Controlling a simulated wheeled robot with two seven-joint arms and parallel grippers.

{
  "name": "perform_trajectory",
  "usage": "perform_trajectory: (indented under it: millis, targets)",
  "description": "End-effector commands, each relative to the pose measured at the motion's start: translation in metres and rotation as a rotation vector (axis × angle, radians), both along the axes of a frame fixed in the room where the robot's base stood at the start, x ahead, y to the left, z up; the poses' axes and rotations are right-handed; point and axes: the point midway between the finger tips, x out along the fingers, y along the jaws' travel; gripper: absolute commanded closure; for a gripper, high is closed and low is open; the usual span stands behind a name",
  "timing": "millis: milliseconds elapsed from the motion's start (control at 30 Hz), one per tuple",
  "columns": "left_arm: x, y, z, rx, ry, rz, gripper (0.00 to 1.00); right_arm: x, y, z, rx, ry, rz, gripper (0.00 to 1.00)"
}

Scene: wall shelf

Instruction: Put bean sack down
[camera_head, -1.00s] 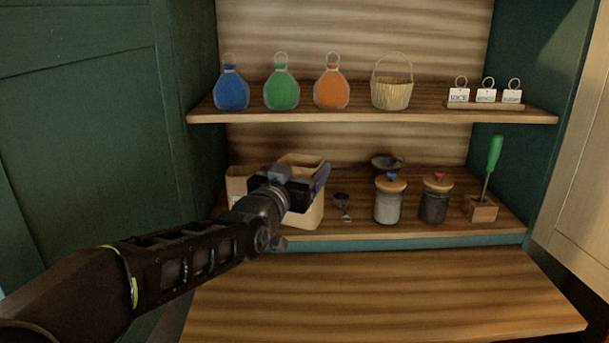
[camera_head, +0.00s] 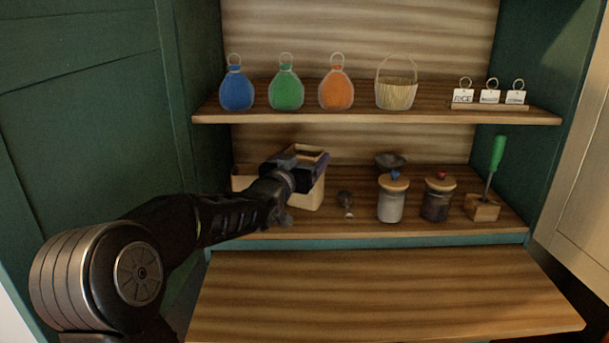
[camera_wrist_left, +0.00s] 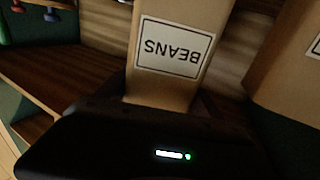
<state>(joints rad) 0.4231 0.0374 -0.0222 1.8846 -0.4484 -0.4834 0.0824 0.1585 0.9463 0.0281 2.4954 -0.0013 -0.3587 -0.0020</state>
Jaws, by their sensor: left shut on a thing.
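The bean sack (camera_head: 311,195) is a tan, open-topped paper sack over the left part of the lower shelf (camera_head: 410,232). My left gripper (camera_head: 304,170) is shut on it near its upper part, and the gripper hides much of its front. In the left wrist view the sack (camera_wrist_left: 165,88) fills the middle, with its BEANS label upside down in the picture. I cannot tell whether its base touches the shelf. My right gripper is not in view.
A second tan sack (camera_head: 241,182) stands left of the bean sack, partly behind my arm. A scoop (camera_head: 346,201), a grey-filled jar (camera_head: 391,203), a dark jar (camera_head: 437,204) and a green-handled tool (camera_head: 497,155) stand to the right. The upper shelf (camera_head: 300,117) is close above.

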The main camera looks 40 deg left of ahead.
Motion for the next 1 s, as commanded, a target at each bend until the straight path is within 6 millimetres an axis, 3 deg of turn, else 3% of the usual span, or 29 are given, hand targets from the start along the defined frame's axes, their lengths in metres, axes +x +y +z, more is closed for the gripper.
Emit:
perform_trajectory:
  millis: [300, 767, 800, 1000]
  targets:
    - [0.001, 0.001, -0.041, -0.001, 0.001, 0.0, 0.96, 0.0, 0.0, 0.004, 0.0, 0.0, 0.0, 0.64]
    - [0.003, 0.002, -0.049, 0.002, -0.003, 0.0, 0.96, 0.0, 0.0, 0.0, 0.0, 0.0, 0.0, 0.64]
    - [0.003, 0.002, -0.051, 0.0, 0.001, 0.0, 0.22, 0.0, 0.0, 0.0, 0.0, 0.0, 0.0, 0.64]
    - [0.003, 0.002, -0.05, 0.0, 0.001, 0.0, 0.06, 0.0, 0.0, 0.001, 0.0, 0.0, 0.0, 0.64]
